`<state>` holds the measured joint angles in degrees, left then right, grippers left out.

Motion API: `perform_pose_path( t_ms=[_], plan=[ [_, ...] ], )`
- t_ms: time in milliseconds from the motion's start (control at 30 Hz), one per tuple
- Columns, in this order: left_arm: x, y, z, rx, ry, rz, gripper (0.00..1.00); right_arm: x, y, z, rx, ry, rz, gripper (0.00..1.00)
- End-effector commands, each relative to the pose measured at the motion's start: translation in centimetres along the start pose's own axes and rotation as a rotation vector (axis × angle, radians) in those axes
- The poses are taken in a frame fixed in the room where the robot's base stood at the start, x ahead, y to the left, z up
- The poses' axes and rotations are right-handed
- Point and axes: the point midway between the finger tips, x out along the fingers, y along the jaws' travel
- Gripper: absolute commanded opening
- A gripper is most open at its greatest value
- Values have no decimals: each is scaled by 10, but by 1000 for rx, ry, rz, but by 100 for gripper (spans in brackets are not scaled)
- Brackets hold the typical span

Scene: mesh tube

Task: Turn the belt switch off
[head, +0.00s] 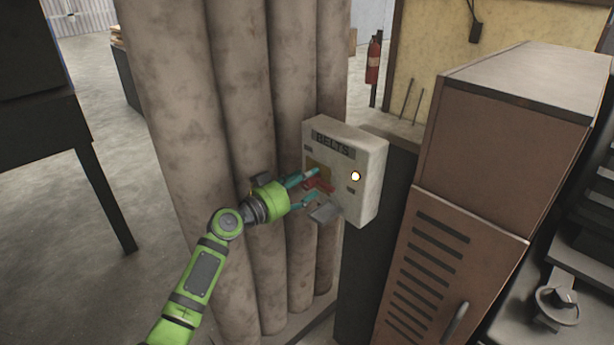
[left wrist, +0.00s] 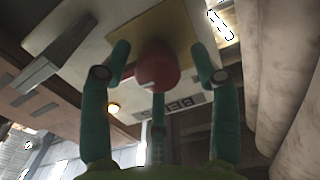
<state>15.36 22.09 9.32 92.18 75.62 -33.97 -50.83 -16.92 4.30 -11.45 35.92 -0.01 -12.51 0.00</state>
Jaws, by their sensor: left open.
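In the left wrist view, the round red end of the handle (left wrist: 158,68) lies between the spread fingers, with gaps at both sides. Whether the third finger touches it I cannot tell. The lamp also shows there (left wrist: 113,108). My right gripper is out of view.
Thick stained pipes (head: 240,120) rise just left of the box. A brown vented cabinet (head: 445,240) stands close on the right. A small grey flap (head: 325,213) juts from the box's lower front. A fire extinguisher (head: 373,62) is farther back. Open floor lies left.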

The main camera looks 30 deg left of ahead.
Motion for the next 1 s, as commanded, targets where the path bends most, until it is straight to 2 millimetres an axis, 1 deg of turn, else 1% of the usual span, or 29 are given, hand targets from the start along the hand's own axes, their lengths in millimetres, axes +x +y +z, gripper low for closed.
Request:
perform_pose_path(
  t_ms=[33,100,367,400,467,500,533,1000],
  plan=[
    [5,0,-2,-2,1,-1,62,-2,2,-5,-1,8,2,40],
    [8,0,-1,-1,0,-1,62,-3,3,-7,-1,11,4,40],
    [10,0,1,0,0,0,62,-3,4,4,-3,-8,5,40],
    [10,0,1,0,-1,0,58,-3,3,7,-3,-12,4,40],
    [10,0,1,0,-1,0,34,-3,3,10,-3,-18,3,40],
    [10,0,1,0,-1,0,18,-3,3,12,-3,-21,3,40],
    [10,0,0,0,0,0,6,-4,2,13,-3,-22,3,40],
    [10,-1,-3,-30,6,-3,6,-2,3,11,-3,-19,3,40]
  ],
)
